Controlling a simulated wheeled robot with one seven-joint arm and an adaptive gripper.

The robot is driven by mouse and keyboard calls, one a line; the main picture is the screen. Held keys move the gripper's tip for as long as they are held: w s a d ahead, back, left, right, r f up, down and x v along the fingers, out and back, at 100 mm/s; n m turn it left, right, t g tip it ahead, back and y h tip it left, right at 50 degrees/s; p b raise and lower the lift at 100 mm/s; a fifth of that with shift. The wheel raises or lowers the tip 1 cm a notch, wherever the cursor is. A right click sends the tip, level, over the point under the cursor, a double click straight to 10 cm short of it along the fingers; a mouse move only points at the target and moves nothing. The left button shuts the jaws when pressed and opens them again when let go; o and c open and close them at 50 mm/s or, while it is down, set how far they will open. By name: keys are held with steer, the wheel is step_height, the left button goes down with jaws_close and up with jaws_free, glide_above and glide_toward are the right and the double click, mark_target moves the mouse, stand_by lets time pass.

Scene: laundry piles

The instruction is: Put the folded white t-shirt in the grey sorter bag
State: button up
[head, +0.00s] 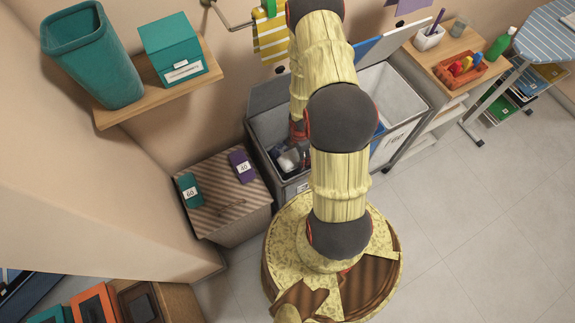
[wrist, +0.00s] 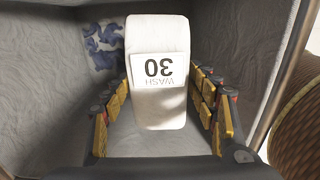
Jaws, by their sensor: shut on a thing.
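The folded white t-shirt (wrist: 158,105) fills the middle of the wrist view, its tag reading "WASH 30" upside down. My gripper (wrist: 160,92) is shut on it, with a yellow-padded finger on each side. Grey fabric walls of the grey sorter bag (wrist: 45,95) surround it. In the head view, my gripper (head: 293,158) is down in the opening of the grey bag (head: 268,124), partly hidden by my arm. A small pale part of the shirt (head: 287,161) shows there. I cannot tell whether the shirt touches the bag's floor.
A white sorter bag (head: 400,92) stands right of the grey one. A striped-lid hamper (head: 215,212) with numbered bundles stands to its left. A shelf (head: 105,117) with teal bins hangs above. Floor at right is clear.

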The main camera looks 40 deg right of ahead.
steer(key=f+b, duration=1.2)
steer(key=f, duration=0.6)
steer(key=shift+w, duration=0.2)
steer(key=shift+f+b, duration=0.45)
steer(key=shift+b, duration=0.1)
steer(key=shift+f, duration=0.2)
steer(key=o, duration=1.3)
steer(key=shift+c, duration=0.2)
steer(key=shift+o, duration=0.6)
steer(key=shift+r, duration=0.15)
